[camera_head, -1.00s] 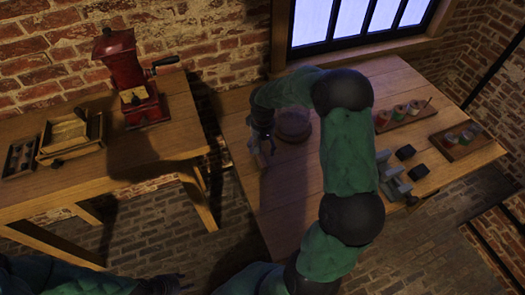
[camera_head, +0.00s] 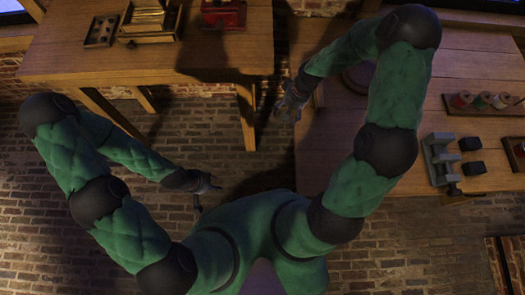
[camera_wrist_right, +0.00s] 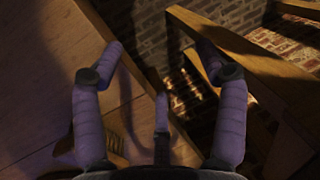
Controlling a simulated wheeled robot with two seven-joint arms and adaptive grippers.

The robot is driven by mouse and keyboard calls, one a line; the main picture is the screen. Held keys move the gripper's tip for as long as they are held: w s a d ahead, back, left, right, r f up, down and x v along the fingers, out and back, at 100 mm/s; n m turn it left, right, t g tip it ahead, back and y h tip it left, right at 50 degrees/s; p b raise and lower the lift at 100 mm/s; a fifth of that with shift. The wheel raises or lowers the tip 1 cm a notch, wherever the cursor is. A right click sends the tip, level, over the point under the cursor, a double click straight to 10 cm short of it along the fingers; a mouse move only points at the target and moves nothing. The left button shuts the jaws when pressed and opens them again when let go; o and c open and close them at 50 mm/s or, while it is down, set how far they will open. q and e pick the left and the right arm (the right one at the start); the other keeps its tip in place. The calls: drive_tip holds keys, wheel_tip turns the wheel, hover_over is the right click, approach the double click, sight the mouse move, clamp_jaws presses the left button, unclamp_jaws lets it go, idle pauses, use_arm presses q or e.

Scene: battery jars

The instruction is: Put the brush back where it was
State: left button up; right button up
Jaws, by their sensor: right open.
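I cannot make out the brush for certain in the head view. A small brown, ridged thing (camera_wrist_right: 118,145) shows behind the left finger in the right wrist view, on the wooden table; it may be the brush, but it is mostly hidden. My right gripper (camera_head: 290,104) is open beside the left edge of the right table (camera_head: 330,150). Its purple fingers (camera_wrist_right: 160,100) spread apart with nothing between them. My left gripper (camera_head: 205,184) hangs over the brick floor, away from both tables; its fingers are too small and dark to read.
The left table (camera_head: 215,55) bears a red grinder (camera_head: 224,14), a wooden box (camera_head: 150,20) and a small tray (camera_head: 101,31). The right table bears a spool tray (camera_head: 485,103), a grey clamp-like device (camera_head: 440,160) and dark blocks (camera_head: 472,168). A gap separates the tables.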

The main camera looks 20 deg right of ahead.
drive_tip(key=s+a+f+y, duration=0.1)
drive_tip(key=s+a+f, duration=0.9)
drive_tip(key=s+a, duration=0.5)
drive_tip(key=shift+s+f, duration=0.2)
